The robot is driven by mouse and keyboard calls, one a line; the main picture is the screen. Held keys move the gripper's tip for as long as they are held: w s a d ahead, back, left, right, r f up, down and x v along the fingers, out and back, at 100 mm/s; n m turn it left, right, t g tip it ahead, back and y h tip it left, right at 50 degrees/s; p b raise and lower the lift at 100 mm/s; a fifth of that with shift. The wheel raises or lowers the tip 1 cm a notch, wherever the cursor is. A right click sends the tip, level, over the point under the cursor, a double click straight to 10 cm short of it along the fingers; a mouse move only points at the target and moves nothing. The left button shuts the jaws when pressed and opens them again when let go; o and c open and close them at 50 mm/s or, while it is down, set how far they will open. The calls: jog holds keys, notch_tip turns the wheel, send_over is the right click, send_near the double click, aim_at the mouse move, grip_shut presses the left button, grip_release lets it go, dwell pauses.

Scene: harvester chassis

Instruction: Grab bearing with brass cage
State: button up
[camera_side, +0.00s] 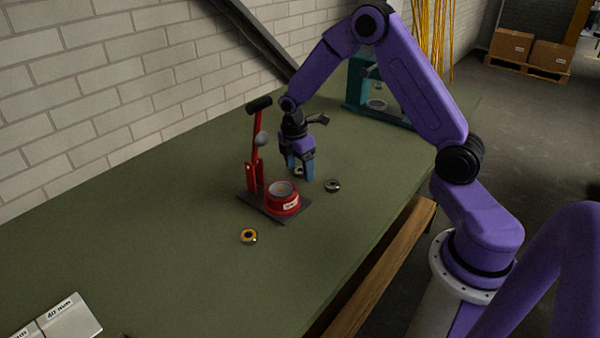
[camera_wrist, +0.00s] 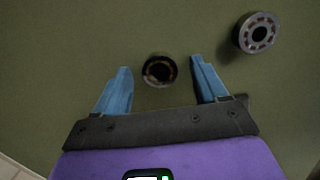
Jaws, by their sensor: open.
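My gripper (camera_side: 300,178) is open, pointing down just above the green table, with its blue fingers on either side of a small bearing. In the wrist view, this bearing (camera_wrist: 160,70) lies between the fingers (camera_wrist: 161,66), clear of both; it has a dark ring and a brownish-gold inner part. A second bearing (camera_wrist: 257,33), silver with reddish-brown cage pockets, lies to the right, outside the fingers; the side view shows it too (camera_side: 332,185). A third bearing (camera_side: 248,236) with an orange-yellow ring lies nearer the camera. I cannot tell for sure which cage is brass.
A red lever press (camera_side: 283,200) on a dark base stands close to the left of my gripper. A teal machine (camera_side: 357,82) stands at the back. White labelled boxes (camera_side: 62,318) sit at the front left.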

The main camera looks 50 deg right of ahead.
jog(key=c, duration=1.2)
jog(key=shift+r, duration=0.15)
